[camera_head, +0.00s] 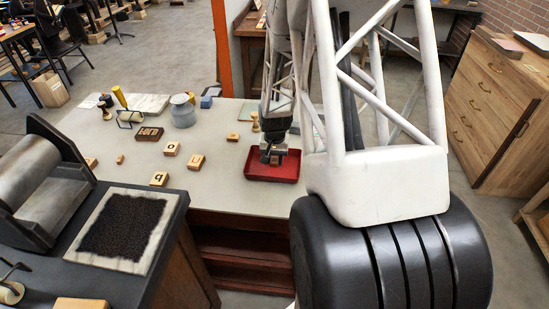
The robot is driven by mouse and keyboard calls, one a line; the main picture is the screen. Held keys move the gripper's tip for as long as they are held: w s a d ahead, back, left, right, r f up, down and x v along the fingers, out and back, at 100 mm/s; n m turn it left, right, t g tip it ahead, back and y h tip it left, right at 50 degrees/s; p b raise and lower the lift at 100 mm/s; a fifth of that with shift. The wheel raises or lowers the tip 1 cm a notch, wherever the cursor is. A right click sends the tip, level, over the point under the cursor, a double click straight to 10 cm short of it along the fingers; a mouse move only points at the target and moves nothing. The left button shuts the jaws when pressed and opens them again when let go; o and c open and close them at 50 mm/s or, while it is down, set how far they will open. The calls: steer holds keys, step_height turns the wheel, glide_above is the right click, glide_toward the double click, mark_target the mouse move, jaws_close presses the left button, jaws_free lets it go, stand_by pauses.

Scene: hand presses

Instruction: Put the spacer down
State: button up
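My gripper (273,156) points down over the red tray (268,178), at the right part of the pale table. A small brownish piece (275,160) shows at its fingertips; I cannot tell whether it is held or lies in the tray, or whether it is the spacer. The fingers are too small and dark to show whether they are open or shut. My arm hides the area right of the tray.
Wooden letter blocks (159,179), a small plain piece (120,159) and a dark lettered block (149,134) lie on the table (225,195). A brayer (128,115) and grey tin (182,111) stand behind. A roller press (40,185) is at left.

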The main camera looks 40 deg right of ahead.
mark_target(274, 160)
steer(key=o, duration=0.3)
steer(key=shift+o, duration=0.2)
steer(key=shift+r, duration=0.15)
step_height(274, 160, up, 12)
stand_by(0.6)
stand_by(0.4)
